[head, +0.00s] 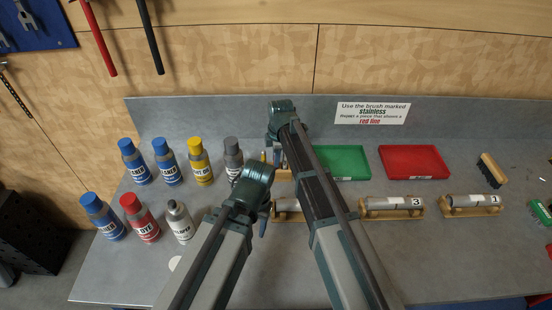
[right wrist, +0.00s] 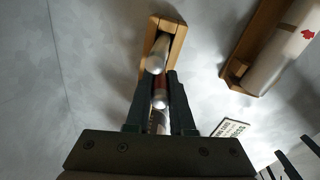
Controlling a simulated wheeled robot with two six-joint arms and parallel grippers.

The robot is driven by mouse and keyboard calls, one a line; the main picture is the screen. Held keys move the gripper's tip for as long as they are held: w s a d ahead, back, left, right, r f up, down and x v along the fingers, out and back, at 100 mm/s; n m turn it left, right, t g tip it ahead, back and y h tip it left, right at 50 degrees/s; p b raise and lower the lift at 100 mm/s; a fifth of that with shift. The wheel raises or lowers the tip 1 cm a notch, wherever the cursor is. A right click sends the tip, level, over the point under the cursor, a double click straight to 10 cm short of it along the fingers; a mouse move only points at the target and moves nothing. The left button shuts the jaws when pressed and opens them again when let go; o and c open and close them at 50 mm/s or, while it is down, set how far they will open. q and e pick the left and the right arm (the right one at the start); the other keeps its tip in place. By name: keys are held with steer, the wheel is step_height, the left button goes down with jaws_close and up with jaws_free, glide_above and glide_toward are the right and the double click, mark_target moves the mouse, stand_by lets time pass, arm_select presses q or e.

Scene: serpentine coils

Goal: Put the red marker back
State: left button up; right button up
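My right gripper (right wrist: 158,78) has its two dark fingers close together on either side of a slim silver-and-red piece, which looks like the red marker (right wrist: 159,86). The fingers look pressed against it; its lower part is partly hidden. Just beyond the fingertips is a small wooden holder (right wrist: 177,45) with a silver round-ended piece (right wrist: 157,58) in it. I cannot tell whether the marker touches the holder. In the head view the right gripper (head: 277,158) is low behind its arm by the small wooden holder (head: 284,175). My left gripper (head: 264,224) points down in front; its opening is hidden.
Several bottles, including a red one (head: 140,218) and a yellow one (head: 200,162), stand at left. A green tray (head: 343,162), a red tray (head: 413,162), a brush (head: 491,170) and cylinders on wooden cradles (head: 391,207) lie right. The front right bench is mostly clear.

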steer(key=o, duration=0.5)
steer(key=r+p, duration=0.4)
steer(key=s+r+p, duration=0.1)
steer(key=r+p, duration=0.4)
steer(key=d+r+p, duration=0.1)
steer(key=r+p, duration=0.3)
steer(key=shift+s+r+p, duration=0.25)
steer(key=shift+r+p, duration=0.1)
